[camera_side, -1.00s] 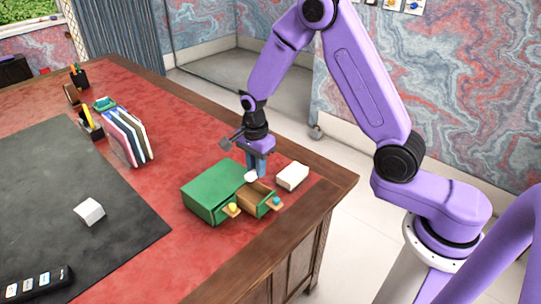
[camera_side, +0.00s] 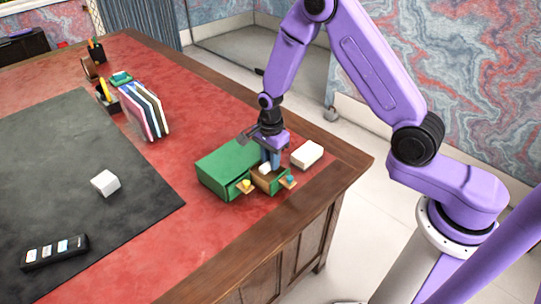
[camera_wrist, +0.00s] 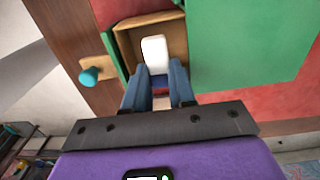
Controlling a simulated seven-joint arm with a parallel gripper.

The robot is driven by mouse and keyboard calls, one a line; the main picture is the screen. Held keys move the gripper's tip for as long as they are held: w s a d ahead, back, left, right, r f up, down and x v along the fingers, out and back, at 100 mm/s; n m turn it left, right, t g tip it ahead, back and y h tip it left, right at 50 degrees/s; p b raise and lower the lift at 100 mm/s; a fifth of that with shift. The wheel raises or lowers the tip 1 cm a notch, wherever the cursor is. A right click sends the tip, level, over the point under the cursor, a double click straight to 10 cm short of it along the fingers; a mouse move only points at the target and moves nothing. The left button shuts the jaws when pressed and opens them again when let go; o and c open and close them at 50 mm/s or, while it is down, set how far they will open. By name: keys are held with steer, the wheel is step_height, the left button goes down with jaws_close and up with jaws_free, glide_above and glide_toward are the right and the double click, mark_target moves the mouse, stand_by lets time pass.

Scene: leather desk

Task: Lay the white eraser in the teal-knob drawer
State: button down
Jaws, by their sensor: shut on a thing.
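The white eraser (camera_wrist: 155,54) is between the fingertips of my gripper (camera_wrist: 159,80), which is shut on it. In the side view the eraser (camera_side: 265,168) shows at the low end of my gripper (camera_side: 271,160), over the open drawer. The open drawer (camera_wrist: 124,42) has a tan wooden inside and a teal knob (camera_wrist: 90,76); the knob also shows in the side view (camera_side: 290,180). The eraser appears within the drawer's outline in the wrist view. I cannot tell whether it touches the drawer floor. The green cabinet (camera_side: 222,167) holds the drawer.
A yellow-knob drawer (camera_side: 245,186) sits left of the open one. A white block (camera_side: 307,155) lies close on the right. Another white block (camera_side: 105,183) and a dark holder (camera_side: 55,252) lie on the black mat. Upright books (camera_side: 146,110) stand behind.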

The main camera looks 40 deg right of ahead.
stand_by(0.4)
steer(key=c, duration=0.9)
jaws_free()
steer(key=shift+o, duration=0.2)
step_height(320, 180, up, 17)
steer(key=s+a+r+n, duration=0.2)
steer(key=s+n, duration=0.5)
steer(key=n, duration=0.1)
steer(key=s+a+r+n, duration=0.1)
steer(key=s+a+n, duration=0.1)
steer(key=s+n, duration=0.45)
steer(key=s+d+n, duration=0.2)
steer(key=s+n, duration=0.5)
steer(key=s, duration=0.1)
steer(key=s+d+n, duration=0.3)
steer(key=s+n, duration=0.5)
steer(key=s, duration=0.1)
